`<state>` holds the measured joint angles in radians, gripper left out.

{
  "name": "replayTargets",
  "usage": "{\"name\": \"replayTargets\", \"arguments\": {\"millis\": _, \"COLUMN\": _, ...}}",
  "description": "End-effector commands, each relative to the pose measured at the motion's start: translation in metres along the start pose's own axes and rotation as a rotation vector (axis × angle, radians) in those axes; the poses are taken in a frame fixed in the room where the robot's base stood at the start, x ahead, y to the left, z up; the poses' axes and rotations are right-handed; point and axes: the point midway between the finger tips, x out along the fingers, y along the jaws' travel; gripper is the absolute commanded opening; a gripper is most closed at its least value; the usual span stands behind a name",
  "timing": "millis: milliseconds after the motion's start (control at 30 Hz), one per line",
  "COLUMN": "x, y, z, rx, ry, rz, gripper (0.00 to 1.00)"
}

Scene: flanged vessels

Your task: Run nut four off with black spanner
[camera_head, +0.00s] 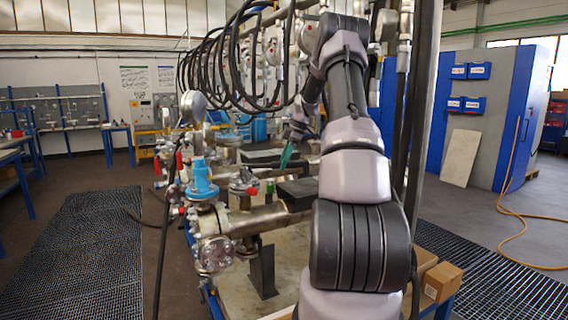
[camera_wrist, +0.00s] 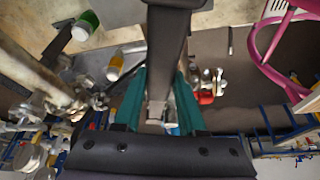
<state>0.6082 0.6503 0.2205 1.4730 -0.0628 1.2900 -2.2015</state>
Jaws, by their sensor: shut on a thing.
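My gripper shows in the head view (camera_head: 287,154) with teal fingers, pointing down among the pipes beyond the near vessel. In the wrist view the teal fingers (camera_wrist: 157,108) are closed around a long dark bar, which I take to be the black spanner (camera_wrist: 168,45). The bar runs from between the fingers up to the top edge. Its far end is hidden, and I cannot tell whether it touches a nut. The flanged vessel (camera_head: 262,217) lies in front, with a round flange (camera_head: 214,254) at its near end. Nut four cannot be told apart in either view.
Blue (camera_head: 201,180) and red-handled (camera_head: 243,183) valves crowd the bench's left side. Black hoses (camera_head: 235,60) loop above. Small green-capped (camera_wrist: 86,25) and yellow-labelled (camera_wrist: 115,66) containers and a red fitting (camera_wrist: 206,93) lie near my fingers. An upright post (camera_head: 424,110) stands right of my arm.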

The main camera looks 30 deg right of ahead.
Motion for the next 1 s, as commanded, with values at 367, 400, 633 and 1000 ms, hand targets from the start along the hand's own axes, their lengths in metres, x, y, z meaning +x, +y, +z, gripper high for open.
{"name": "replayTargets", "arguments": {"millis": 367, "x": -0.019, "y": 0.01, "z": -0.008, "rx": -0.061, "ry": -0.001, "rz": -0.021, "gripper": 0.0}}
{"name": "replayTargets", "arguments": {"millis": 400, "x": -0.023, "y": 0.009, "z": -0.01, "rx": -0.06, "ry": 0.0, "rz": -0.022, "gripper": 0.0}}
{"name": "replayTargets", "arguments": {"millis": 633, "x": -0.044, "y": 0.009, "z": -0.018, "rx": -0.06, "ry": -0.001, "rz": -0.022, "gripper": 0.0}}
{"name": "replayTargets", "arguments": {"millis": 1000, "x": -0.047, "y": 0.009, "z": -0.019, "rx": -0.059, "ry": 0.0, "rz": -0.023, "gripper": 0.0}}
